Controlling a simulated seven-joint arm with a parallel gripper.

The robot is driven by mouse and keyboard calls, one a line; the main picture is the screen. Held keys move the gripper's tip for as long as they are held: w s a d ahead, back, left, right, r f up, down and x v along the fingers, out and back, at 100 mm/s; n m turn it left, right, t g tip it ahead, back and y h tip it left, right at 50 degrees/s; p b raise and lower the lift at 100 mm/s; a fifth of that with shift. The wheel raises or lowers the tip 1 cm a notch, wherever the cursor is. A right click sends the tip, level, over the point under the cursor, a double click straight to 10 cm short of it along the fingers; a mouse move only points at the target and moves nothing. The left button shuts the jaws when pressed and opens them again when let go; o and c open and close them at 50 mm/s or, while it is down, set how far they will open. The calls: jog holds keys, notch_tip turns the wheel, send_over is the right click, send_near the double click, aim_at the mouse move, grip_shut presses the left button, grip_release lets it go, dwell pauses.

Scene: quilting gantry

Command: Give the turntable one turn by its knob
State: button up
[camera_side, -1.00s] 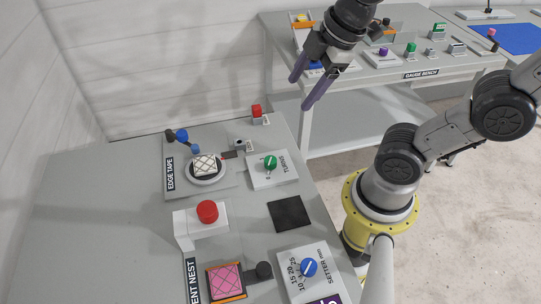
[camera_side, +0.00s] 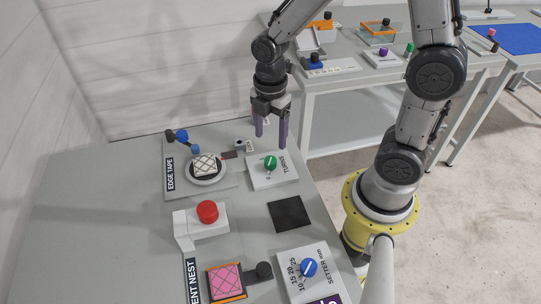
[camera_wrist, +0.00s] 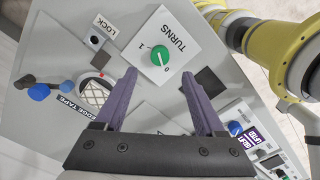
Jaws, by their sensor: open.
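The green knob (camera_side: 270,163) stands on a white plate marked TURNS, with 0 and 1 marks. It also shows in the wrist view (camera_wrist: 160,56); which mark its white line points to is hard to tell. The round turntable (camera_side: 206,182) is on the EDGE TAPE panel, left of the knob, with a white quilted patch (camera_side: 205,165) on it. My gripper (camera_side: 271,140) points down above the TURNS plate, its purple fingers apart and empty. In the wrist view the knob shows just beyond the gap between the fingertips (camera_wrist: 159,77), apart from them.
A block marked LOCK (camera_wrist: 97,39) sits beside the TURNS plate. Blue knobs (camera_side: 183,136) are behind the turntable. A red button (camera_side: 207,211) on a white stand, a black square (camera_side: 290,213) and the SETTER dial (camera_side: 309,267) are nearer the camera. The gauge bench is behind.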

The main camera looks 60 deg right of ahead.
aim_at(271, 160)
notch_tip(271, 160, down, 8)
jog(key=shift+f, duration=0.1)
dwell(0.4)
grip_shut()
